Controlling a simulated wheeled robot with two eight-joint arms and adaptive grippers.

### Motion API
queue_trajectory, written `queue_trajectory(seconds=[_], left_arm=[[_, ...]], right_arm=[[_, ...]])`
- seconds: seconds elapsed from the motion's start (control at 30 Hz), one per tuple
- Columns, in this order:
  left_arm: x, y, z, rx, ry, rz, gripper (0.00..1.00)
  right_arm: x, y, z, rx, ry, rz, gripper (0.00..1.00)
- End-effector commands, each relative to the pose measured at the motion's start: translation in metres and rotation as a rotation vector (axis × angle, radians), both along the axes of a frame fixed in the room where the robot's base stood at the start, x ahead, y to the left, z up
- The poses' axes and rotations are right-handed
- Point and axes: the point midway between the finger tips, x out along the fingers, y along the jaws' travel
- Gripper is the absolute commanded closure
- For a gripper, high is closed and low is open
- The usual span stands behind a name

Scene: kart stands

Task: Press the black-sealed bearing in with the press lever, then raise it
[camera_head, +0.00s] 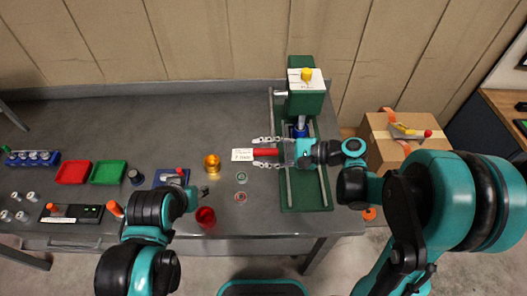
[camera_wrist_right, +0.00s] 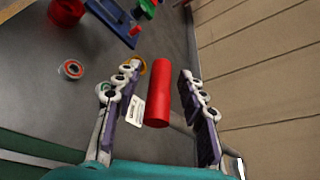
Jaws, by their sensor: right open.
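The green press (camera_head: 305,100) stands at the back right of the bench, with a blue part (camera_head: 299,131) under its ram. The press lever ends in a red handle (camera_head: 267,152), which also shows in the right wrist view (camera_wrist_right: 158,95). My right gripper (camera_head: 259,153) is open, with one finger on each side of the red handle and gaps visible in the wrist view. My left gripper (camera_head: 203,190) is low over the bench near a blue plate; its jaws are too small to read. I cannot make out a black-sealed bearing; the blue part's inside is hidden.
Two small ring-shaped bearings (camera_head: 241,177) lie left of the press base. A gold cup (camera_head: 212,162) and a red cup (camera_head: 205,216) stand further left. Red (camera_head: 73,172) and green (camera_head: 108,173) trays are at the left. A cardboard box (camera_head: 385,145) is at the right.

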Motion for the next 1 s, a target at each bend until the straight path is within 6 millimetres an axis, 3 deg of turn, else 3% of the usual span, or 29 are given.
queue_trajectory(seconds=[0.03,0.17,0.2,0.57,1.0], left_arm=[[0.000,0.000,0.000,0.000,0.000,0.000,0.59],[0.000,0.000,0.000,0.000,0.000,0.000,0.59],[0.000,0.000,0.000,0.000,0.000,0.000,0.59],[0.000,0.000,0.009,0.000,0.000,0.000,0.59],[0.000,0.000,0.061,0.000,0.000,0.000,0.59]], right_arm=[[0.000,0.000,0.000,0.000,0.000,0.000,0.62],[0.000,0.000,0.000,0.000,0.000,0.000,0.96],[0.000,0.000,0.000,0.000,0.000,0.000,1.00],[0.000,0.000,0.011,0.000,0.033,-0.001,1.00],[0.005,0.000,0.076,-0.001,0.307,0.001,1.00]])
